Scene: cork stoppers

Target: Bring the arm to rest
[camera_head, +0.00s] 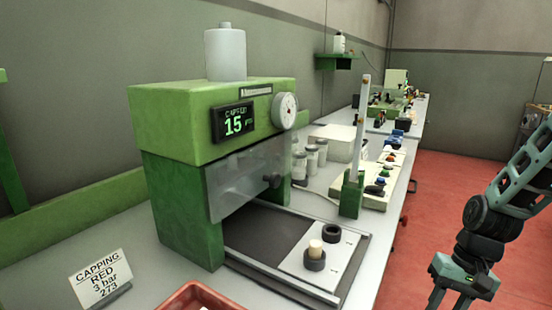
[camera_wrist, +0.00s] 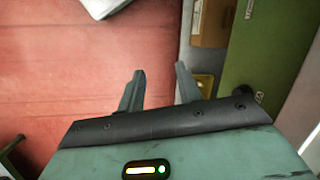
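My arm hangs at the right edge of the head view. My gripper (camera_head: 450,300) points down there, over the red floor side of the bench, well to the right of the capping machine. In the wrist view my gripper (camera_wrist: 158,72) has its two fingers spread, with nothing between them. A pale cork stopper (camera_head: 315,247) stands in a dark ring holder (camera_head: 314,263) on the machine's white sliding plate (camera_head: 290,264). A second dark ring (camera_head: 332,232) sits behind it, with no stopper visible in it.
The green capping machine (camera_head: 210,125) stands on the long bench (camera_head: 150,265). A red tray (camera_head: 185,297) and a sign card (camera_head: 98,278) are in front. Clear jars (camera_head: 311,158) stand behind. The red floor (camera_head: 455,195) right of the bench looks open.

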